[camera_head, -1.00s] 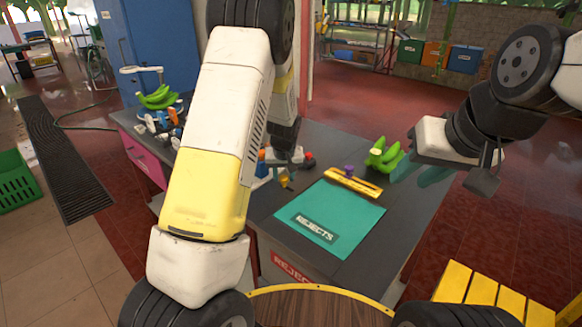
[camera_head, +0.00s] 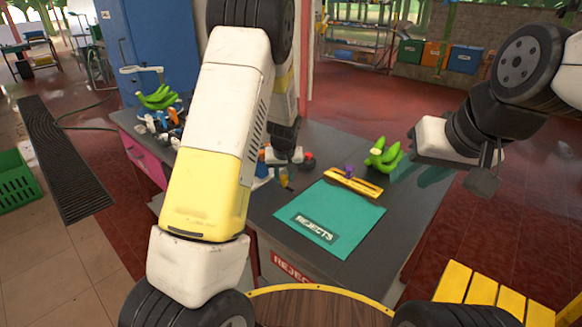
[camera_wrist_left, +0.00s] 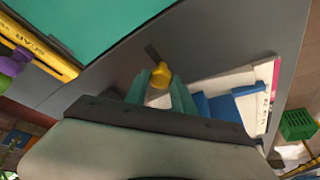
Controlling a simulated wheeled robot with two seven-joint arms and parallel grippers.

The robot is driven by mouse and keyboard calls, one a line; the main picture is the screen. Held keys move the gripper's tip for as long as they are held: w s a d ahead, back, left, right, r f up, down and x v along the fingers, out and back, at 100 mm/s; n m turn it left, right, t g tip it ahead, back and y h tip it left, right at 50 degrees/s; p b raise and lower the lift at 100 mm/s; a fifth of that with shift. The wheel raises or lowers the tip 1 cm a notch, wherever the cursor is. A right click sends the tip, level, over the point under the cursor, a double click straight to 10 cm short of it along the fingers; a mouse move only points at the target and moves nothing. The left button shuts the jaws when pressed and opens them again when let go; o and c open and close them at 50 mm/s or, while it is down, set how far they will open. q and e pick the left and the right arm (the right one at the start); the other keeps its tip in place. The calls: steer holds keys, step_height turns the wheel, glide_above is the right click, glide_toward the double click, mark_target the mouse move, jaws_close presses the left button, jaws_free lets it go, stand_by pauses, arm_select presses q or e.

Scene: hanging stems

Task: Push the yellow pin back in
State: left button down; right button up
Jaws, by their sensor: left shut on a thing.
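The yellow pin (camera_wrist_left: 161,73) shows in the left wrist view between the tips of my left gripper (camera_wrist_left: 162,84), whose teal fingers are shut on it. A dark narrow strip (camera_wrist_left: 152,52) lies just beyond it; I cannot tell whether it is part of the pin or on the table. In the head view my left gripper (camera_head: 285,169) is low over the dark table beside the teal mat, with a small patch of the yellow pin (camera_head: 284,179) below it. My right gripper (camera_head: 414,174) appears open and empty above the table's right side.
A teal REJECTS mat (camera_head: 352,218) lies on the dark table (camera_head: 322,139). A yellow bar (camera_head: 366,187) with a purple knob (camera_head: 349,171) lies at its far edge. Green bananas (camera_head: 385,156) stand behind. White and blue items (camera_wrist_left: 232,96) are close beside my left fingers.

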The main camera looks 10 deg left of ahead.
arm_select(q)
steer(key=shift+d, duration=0.1)
stand_by(0.5)
steer(key=shift+s+d, duration=0.5)
steer(key=shift+d, duration=0.15)
steer(key=shift+s+d, duration=0.45)
steer(key=shift+d, duration=0.2)
steer(key=c, duration=1.1)
jaws_free()
steer(key=shift+d, duration=0.1)
steer(key=v, duration=0.8)
